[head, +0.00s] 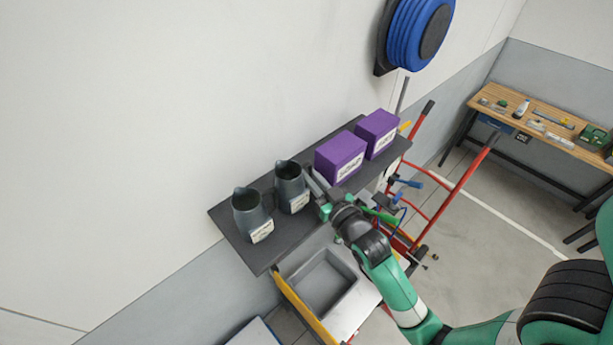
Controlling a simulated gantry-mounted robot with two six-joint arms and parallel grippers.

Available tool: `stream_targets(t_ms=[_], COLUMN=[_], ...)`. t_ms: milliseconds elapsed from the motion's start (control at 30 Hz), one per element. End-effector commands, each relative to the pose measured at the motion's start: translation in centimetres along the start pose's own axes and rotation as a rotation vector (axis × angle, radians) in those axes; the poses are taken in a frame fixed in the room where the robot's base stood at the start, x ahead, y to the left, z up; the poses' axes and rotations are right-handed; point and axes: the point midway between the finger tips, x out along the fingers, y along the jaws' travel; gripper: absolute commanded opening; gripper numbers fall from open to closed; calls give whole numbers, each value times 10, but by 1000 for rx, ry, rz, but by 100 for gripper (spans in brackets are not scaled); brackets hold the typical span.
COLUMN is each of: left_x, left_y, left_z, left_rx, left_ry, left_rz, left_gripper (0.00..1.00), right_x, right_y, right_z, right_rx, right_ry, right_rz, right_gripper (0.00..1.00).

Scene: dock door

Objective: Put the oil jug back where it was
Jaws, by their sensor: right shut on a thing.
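Two dark grey jugs with white labels stand upright on a dark shelf (262,253) against the wall. The front-left jug (250,218) stands apart from my gripper. The second jug (289,186) stands just behind and to the right of it, beside the purple boxes. My right gripper (313,187) reaches in from the right and is shut on the right side of this second jug. Its fingers are partly hidden. The labels are too small to read, so I cannot tell which one is the oil jug. My left gripper is not in view.
Two purple boxes (340,152) (377,131) stand on the shelf close behind my right gripper. A grey tray (322,284) lies below the shelf. A red hand truck (462,184) stands to the right. A blue hose reel (415,32) hangs above, and a workbench (545,108) stands far right.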

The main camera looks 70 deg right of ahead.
Motion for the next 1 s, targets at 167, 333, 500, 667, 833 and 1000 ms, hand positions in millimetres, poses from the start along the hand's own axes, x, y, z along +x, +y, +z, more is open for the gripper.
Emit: stream_targets(t_ms=[167, 333, 500, 667, 833, 1000], left_x=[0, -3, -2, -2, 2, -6], left_y=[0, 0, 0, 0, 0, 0], left_z=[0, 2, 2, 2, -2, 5], left_rx=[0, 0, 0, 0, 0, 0], left_ry=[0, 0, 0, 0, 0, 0], left_rz=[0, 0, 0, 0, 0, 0], left_gripper=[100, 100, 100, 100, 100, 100], right_x=[0, 0, 0, 0, 0, -28], right_y=[0, 0, 0, 0, 0, 0], right_z=[0, 4, 3, 3, -3, 3], right_rx=[1, 1, 0, 0, 0, 0], right_ry=[3, 3, 1, 1, 2, -1], right_rz=[0, 0, 0, 0, 0, -1], right_gripper=[0, 0, 43, 44, 44, 44])
